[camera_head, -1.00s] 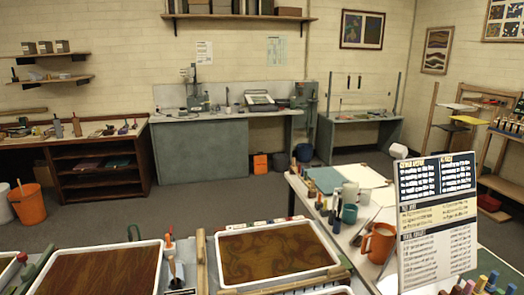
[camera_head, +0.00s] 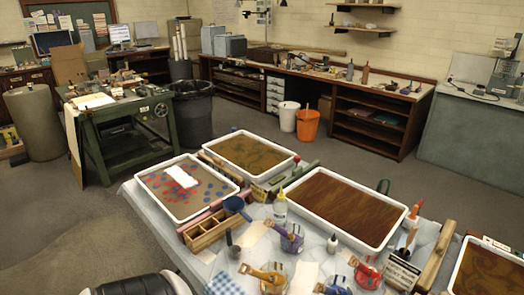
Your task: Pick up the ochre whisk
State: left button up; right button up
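Several jars of colour stand at the near side of the tray table, with tools in them. An ochre-yellow tool (camera_head: 264,273) leans across a jar at the bottom edge. It may be the ochre whisk, but its head is not clear enough to tell. Nearby are a jar with purple colour (camera_head: 291,237), one with red (camera_head: 367,272) and one with blue (camera_head: 334,287).
White trays of marbled liquid (camera_head: 345,235) fill much of the table, with a wooden divided box (camera_head: 208,232) and a glue-like bottle (camera_head: 280,207) among them. A green press table (camera_head: 120,110) and a black bin (camera_head: 193,115) stand behind. Grey floor lies open at left.

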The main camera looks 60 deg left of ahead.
aim_at(274, 279)
jog(key=u, duration=1.7)
